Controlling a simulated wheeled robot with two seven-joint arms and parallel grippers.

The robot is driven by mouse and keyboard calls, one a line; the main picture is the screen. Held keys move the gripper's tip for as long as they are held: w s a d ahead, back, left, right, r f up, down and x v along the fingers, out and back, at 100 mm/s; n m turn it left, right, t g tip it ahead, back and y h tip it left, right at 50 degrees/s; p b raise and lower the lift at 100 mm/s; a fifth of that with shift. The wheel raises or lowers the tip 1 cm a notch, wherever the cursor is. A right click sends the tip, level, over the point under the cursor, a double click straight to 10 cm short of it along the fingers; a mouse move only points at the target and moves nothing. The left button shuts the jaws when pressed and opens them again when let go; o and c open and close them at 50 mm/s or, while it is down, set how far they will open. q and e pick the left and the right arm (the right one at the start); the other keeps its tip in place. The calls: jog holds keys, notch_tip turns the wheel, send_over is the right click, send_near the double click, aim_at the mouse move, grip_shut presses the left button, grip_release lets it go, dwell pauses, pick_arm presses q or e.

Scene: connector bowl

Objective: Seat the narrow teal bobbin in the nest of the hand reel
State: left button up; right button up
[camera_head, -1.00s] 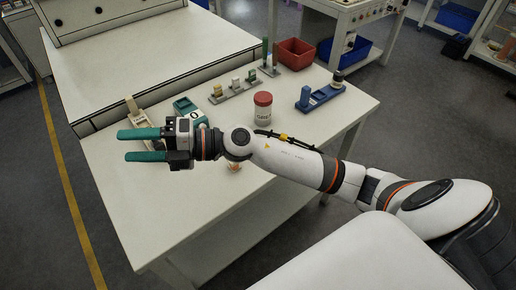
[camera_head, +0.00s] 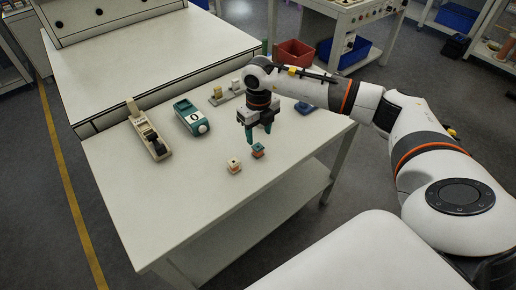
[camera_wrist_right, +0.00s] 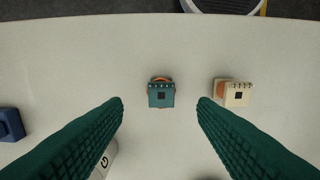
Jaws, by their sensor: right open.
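The teal bobbin (camera_head: 258,151), a small block with some orange, stands on the white table. It also shows in the right wrist view (camera_wrist_right: 161,96), centred beyond the gap between the fingertips. My right gripper (camera_head: 258,137) points down just above it, open and empty, with one teal finger to each side in the wrist view (camera_wrist_right: 161,103). A cream and orange bobbin (camera_head: 233,165) stands beside the teal one, outside the fingers (camera_wrist_right: 236,94). A long beige device with a dark middle part (camera_head: 152,140), seemingly the hand reel, lies at the table's left. My left gripper is out of view.
A teal and white device marked 0 (camera_head: 188,115) lies right of the beige one. A grey holder with small blocks (camera_head: 222,99), a red bin (camera_head: 293,53) and a partly hidden blue holder (camera_head: 304,107) are farther back. The table's front left is clear.

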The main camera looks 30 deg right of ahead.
aim_at(258, 147)
jog(key=shift+a+f+p, duration=0.1)
jog(key=shift+f+p, duration=0.7)
jog(key=shift+f, duration=2.35)
jog(key=shift+c, duration=0.5)
jog(key=c, duration=0.9)
jog(key=shift+r, duration=0.1)
jog(key=shift+c, duration=0.2)
